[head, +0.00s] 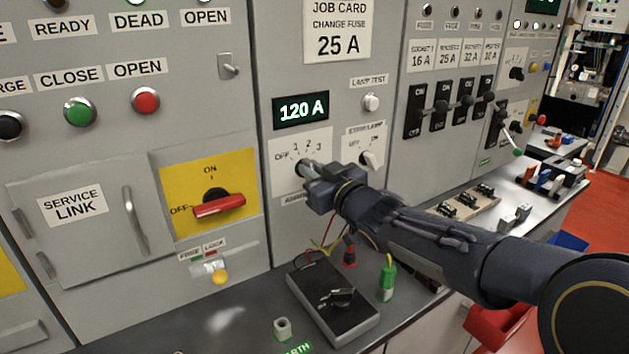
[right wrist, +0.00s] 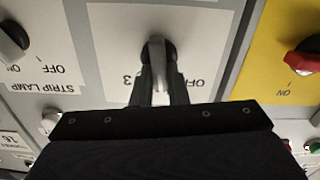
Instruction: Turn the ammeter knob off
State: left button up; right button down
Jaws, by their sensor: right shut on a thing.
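The ammeter knob (head: 299,169) sits on a white plate marked OFF, 1, 2, 3, below a display (head: 301,109) that reads 120 A. My right gripper (head: 309,170) is at the plate and shut on the knob. In the right wrist view the dark knob (right wrist: 158,50) is between the two fingers (right wrist: 158,85), and the plate shows upside down with OFF and 3 legible. My left gripper is in neither view.
A strip lamp switch (head: 371,159) is just right of the ammeter plate. A red-handled isolator (head: 219,206) on a yellow plate is to the left. On the bench below stand a black meter box (head: 333,302) and a green cylinder (head: 387,283), under my right arm.

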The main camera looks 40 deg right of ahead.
jog(key=shift+a+f+n+b, duration=0.15)
jog(key=shift+n+b, duration=1)
jog(key=shift+n, duration=0.7)
jog(key=shift+a+f+n+b, duration=0.15)
jog(key=shift+n+b, duration=1)
jog(key=shift+n, duration=0.7)
jog(key=shift+r, duration=0.1)
jog(key=c, duration=1.4)
grip_release()
jog(key=shift+c, duration=0.2)
